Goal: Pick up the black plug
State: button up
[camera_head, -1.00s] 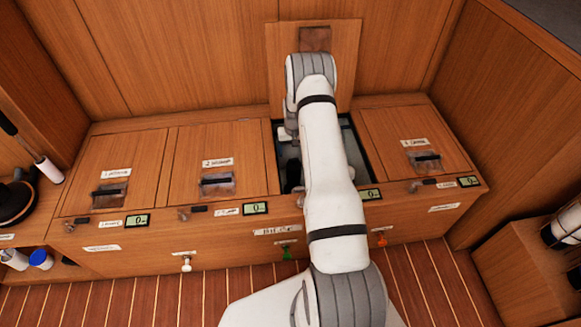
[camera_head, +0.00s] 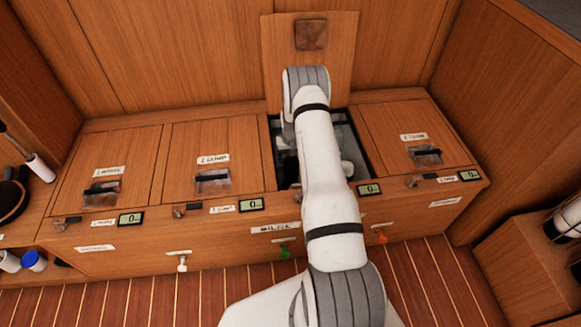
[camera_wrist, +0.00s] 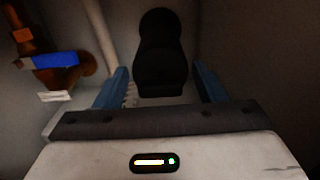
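The black plug (camera_wrist: 160,52) shows in the wrist view, a dark rounded body with a narrower far end. It lies ahead of and between the blue fingers of my gripper (camera_wrist: 162,82). The fingers are open, with a gap on each side of the plug. In the head view my arm reaches into the open compartment (camera_head: 362,160), the third from the left. There my arm hides the plug and most of my gripper.
The compartment's lid (camera_head: 340,60) stands raised against the back wall. In the wrist view a brown fitting with a blue band (camera_wrist: 55,60) and a pale pipe (camera_wrist: 100,38) are at the left. Closed lids (camera_head: 212,150) flank the opening.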

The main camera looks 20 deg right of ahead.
jog(key=c, duration=0.8)
notch_tip(320, 180, up, 10)
jog(key=p, duration=0.3)
jog(key=shift+a, duration=0.1)
jog(key=shift+r, duration=0.3)
